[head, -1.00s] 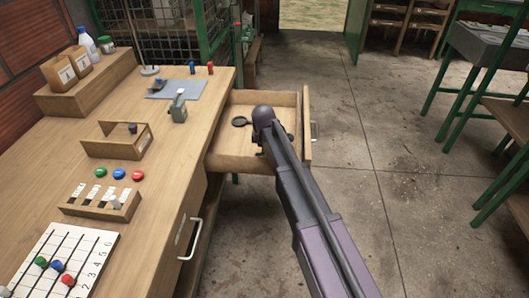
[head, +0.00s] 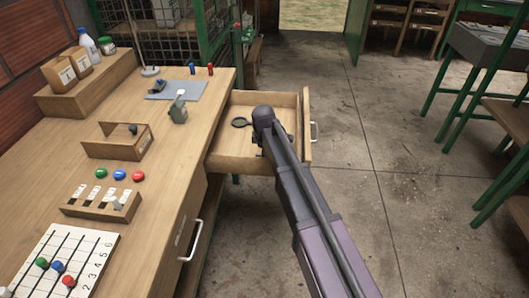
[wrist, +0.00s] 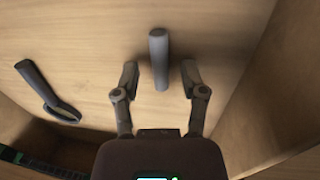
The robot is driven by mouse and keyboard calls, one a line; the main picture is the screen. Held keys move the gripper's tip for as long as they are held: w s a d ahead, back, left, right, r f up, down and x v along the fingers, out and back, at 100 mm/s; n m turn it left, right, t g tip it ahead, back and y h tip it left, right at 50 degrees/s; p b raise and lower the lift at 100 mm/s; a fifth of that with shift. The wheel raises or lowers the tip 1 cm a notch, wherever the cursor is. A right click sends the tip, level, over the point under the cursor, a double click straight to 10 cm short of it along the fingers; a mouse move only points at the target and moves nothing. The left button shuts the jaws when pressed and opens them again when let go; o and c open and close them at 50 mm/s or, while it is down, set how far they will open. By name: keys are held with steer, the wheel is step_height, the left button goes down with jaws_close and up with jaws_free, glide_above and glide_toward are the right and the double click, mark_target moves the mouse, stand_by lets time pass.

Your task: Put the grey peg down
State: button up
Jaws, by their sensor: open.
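The grey peg (wrist: 159,58) lies on the wooden floor of the open drawer (head: 233,158) in the wrist view. My gripper (wrist: 160,72) is open, with one finger on each side of the peg's near end and a visible gap on both sides. In the head view my arm reaches down over the drawer from the right, and its end hides the peg and the fingers. I cannot tell the exact height of the fingers above the drawer floor.
A dark magnifier-like object (wrist: 47,91) lies left of the peg in the drawer. The drawer's wooden walls stand close around my gripper. The workbench (head: 150,200) is on the left, holding a slotted block (head: 101,203), a wooden carrier (head: 117,147) and a numbered board (head: 66,260).

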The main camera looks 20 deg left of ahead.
step_height(320, 180, up, 13)
steer(key=s+p, duration=0.2)
steer(key=p, duration=1)
steer(key=shift+d+p, duration=0.25)
steer(key=shift+p, duration=0.05)
stand_by(0.6)
steer(key=d+m, duration=0.2)
steer(key=d, duration=0.3)
steer(key=s+d+m, duration=0.1)
steer(key=d+m, duration=0.1)
steer(key=d, duration=0.3)
steer(key=d+m, duration=0.2)
steer(key=d, duration=0.3)
steer(key=shift+s+d+g, duration=0.15)
steer(key=shift+g, duration=0.15)
steer(key=s+d+m, duration=0.4)
steer(key=d+m, duration=0.1)
steer(key=d, duration=0.4)
steer(key=s+d+m, duration=0.4)
steer(key=d+m, duration=0.1)
steer(key=d, duration=0.4)
steer(key=s+d+m+g, duration=0.1)
steer(key=s+d+m, duration=0.3)
steer(key=d, duration=0.5)
steer(key=shift+s+d+m, duration=0.25)
steer(key=shift+s+m, duration=0.15)
steer(key=shift+s, duration=0.2)
steer(key=shift+f, duration=0.1)
steer(key=shift+o, duration=0.6)
